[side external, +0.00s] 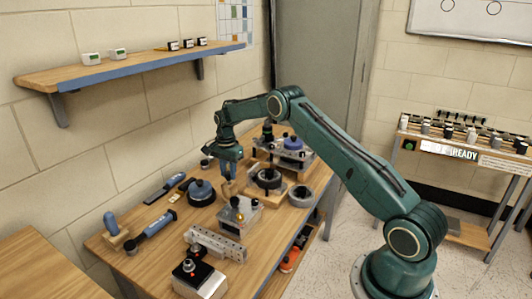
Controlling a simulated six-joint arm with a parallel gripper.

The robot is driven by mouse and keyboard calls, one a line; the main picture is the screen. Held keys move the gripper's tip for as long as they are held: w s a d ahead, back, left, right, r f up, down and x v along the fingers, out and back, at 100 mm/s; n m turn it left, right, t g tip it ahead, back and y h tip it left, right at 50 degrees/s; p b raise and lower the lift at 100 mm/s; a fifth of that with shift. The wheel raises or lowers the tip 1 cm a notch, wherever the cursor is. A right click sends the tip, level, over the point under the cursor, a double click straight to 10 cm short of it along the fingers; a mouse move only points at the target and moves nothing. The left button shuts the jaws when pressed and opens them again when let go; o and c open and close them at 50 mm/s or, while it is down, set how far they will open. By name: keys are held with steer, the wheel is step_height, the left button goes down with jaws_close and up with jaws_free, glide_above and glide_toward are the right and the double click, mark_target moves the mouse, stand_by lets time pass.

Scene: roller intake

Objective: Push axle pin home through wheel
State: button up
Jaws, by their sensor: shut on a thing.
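My gripper (228,164) points down over the middle of the wooden bench. It is shut on a small blue piece (229,173); a tan part shows just below it, and I cannot tell whether they are one thing. A dark wheel (268,175) sits on a wooden block right of the gripper, apart from it. A blue-purple wheel (293,143) sits on a grey fixture behind. A dark blue round part (201,191) lies left of the gripper. The axle pin is too small to tell apart.
A grey box with knobs (240,214) stands in front of the gripper. A grey ring (300,195) lies near the right edge. A drilled metal block (215,244), a control box (199,280) and several tools (157,222) fill the front and left.

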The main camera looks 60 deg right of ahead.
steer(key=shift+r, duration=3.9)
steer(key=shift+r, duration=0.15)
steer(key=shift+r, duration=1.4)
steer(key=s+d+r, duration=0.3)
steer(key=s+d, duration=0.7)
steer(key=d, duration=0.1)
steer(key=shift+s+d+r, duration=0.25)
steer(key=shift+r, duration=0.05)
steer(key=shift+f, duration=2.9)
